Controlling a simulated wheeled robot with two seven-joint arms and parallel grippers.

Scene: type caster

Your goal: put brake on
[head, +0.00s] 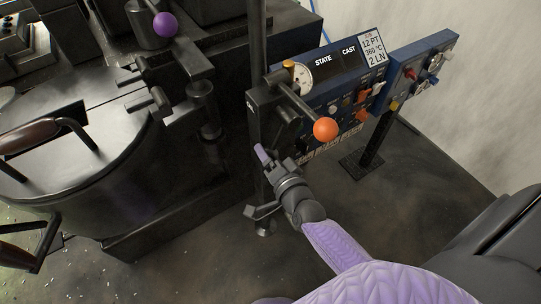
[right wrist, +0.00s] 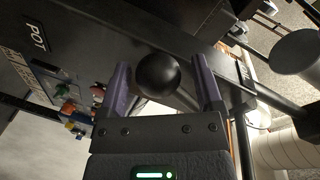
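My right gripper (head: 268,158) is in front of the dark casting machine, below and left of the orange-knobbed lever. In the right wrist view its two purple fingers (right wrist: 163,80) stand wide apart. A black ball knob (right wrist: 158,73) shows between them, with a gap on each side. I cannot tell whether the knob is level with the fingertips or beyond them. In the head view I cannot make out this knob near the gripper. No label marks any lever as the brake. My left gripper is not in view.
An orange ball lever (head: 325,129) juts out above my right gripper. Blue control panels (head: 340,85) with switches and a gauge (head: 298,75) stand behind it. A purple ball knob (head: 165,24) and a round dark pot (head: 75,165) are at left. Open floor (head: 215,255) lies below.

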